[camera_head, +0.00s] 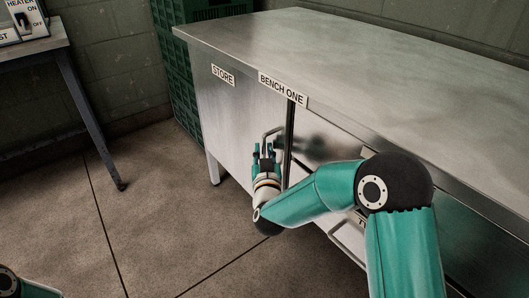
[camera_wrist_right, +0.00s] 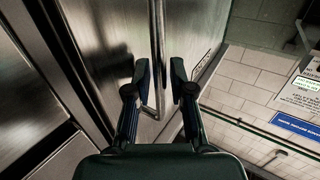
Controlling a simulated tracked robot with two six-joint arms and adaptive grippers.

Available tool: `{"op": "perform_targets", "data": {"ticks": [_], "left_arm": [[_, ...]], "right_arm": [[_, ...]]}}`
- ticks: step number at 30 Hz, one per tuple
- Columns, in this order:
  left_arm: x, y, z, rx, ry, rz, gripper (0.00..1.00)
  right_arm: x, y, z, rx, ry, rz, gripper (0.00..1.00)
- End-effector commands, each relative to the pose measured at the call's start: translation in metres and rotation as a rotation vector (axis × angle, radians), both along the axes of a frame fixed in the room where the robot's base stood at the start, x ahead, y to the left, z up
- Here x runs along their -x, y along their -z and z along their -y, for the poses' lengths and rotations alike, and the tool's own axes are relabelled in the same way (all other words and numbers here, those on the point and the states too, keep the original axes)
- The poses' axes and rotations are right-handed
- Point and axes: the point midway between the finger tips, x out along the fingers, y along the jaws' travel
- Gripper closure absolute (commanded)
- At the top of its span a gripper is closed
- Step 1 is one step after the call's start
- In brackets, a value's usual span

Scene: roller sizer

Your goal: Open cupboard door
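The cupboard door (camera_head: 232,110) is the grey metal panel marked STORE at the left end of the bench. It looks flush with the bench front. Its bar handle (camera_head: 272,131) is near the door's right edge, beside a dark vertical strip. My right gripper (camera_head: 264,152) is at the handle, with its fingers pointing at the door. In the right wrist view the fingers (camera_wrist_right: 160,72) are apart, and the handle bar (camera_wrist_right: 158,45) runs between them. I see no clear contact on either side. My left gripper is out of view.
The steel bench top (camera_head: 340,50) extends above the door. Another handle (camera_head: 347,240) is lower right, partly behind my right arm. Green crates (camera_head: 178,75) stand behind the bench's left end. A table (camera_head: 35,47) stands at far left. The floor (camera_head: 150,215) before the door is clear.

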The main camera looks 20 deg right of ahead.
Motion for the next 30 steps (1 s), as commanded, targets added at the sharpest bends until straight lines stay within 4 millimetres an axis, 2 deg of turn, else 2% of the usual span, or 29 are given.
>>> {"op": "perform_targets", "data": {"ticks": [4,8,9,17,18,22,26,30], "left_arm": [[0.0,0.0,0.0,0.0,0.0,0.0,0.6],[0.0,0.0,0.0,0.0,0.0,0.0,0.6],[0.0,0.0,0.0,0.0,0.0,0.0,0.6],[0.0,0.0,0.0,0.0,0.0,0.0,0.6],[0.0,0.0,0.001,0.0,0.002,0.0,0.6],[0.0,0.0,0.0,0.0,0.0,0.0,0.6],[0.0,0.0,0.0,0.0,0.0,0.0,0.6],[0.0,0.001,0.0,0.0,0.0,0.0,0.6]], "right_arm": [[0.0,0.0,0.0,0.0,0.0,0.0,0.78],[0.0,0.0,-0.001,0.0,-0.001,0.0,0.98],[0.0,0.0,-0.001,0.0,-0.001,0.0,1.0],[0.0,0.0,-0.001,0.0,-0.001,0.0,1.0],[0.001,0.0,0.005,0.0,0.002,-0.001,1.0],[0.001,0.0,-0.001,0.0,0.0,-0.001,1.0],[0.004,0.001,-0.011,-0.001,0.0,-0.002,1.0],[0.011,0.001,-0.031,-0.001,0.003,-0.002,1.0]]}}
